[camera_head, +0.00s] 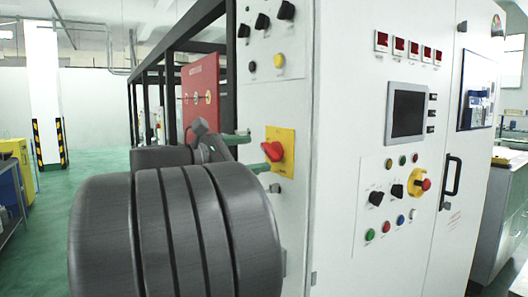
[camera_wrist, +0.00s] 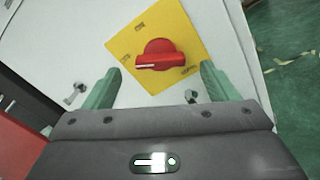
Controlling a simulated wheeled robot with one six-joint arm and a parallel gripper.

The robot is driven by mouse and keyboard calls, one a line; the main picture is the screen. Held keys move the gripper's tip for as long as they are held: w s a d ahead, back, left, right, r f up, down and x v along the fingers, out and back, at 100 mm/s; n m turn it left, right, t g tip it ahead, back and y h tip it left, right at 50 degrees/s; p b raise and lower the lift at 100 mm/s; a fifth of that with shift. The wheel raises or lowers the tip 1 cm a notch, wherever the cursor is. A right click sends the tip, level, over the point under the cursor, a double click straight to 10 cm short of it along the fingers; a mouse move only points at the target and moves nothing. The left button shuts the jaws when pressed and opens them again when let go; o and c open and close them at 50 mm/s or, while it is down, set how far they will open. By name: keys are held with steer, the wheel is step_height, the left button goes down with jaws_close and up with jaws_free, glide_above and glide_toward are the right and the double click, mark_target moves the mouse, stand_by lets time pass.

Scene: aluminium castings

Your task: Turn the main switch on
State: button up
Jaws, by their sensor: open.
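The main switch is a red rotary knob (camera_head: 272,151) on a yellow plate (camera_head: 285,139), on the narrow side of a white cabinet. In the wrist view the red knob (camera_wrist: 160,58) sits on the tilted yellow plate (camera_wrist: 188,30), its bar lying nearly level in the picture. My gripper (camera_wrist: 160,85) has two green fingers, open and empty, one to each side of the knob and short of it. In the head view my gripper (camera_head: 252,152) is beside the knob, with my dark arm hiding part of the cabinet side below.
The white cabinet front (camera_head: 341,120) carries a dark screen (camera_head: 408,113), several buttons and a red emergency stop (camera_head: 425,184). Black knobs (camera_head: 262,21) sit above the switch. A red panel (camera_head: 197,95) and black frame stand behind. Green floor (camera_head: 98,170) is open at left.

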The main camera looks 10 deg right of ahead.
mark_target(267, 152)
steer(key=shift+x, duration=2.15)
steer(key=c, duration=1)
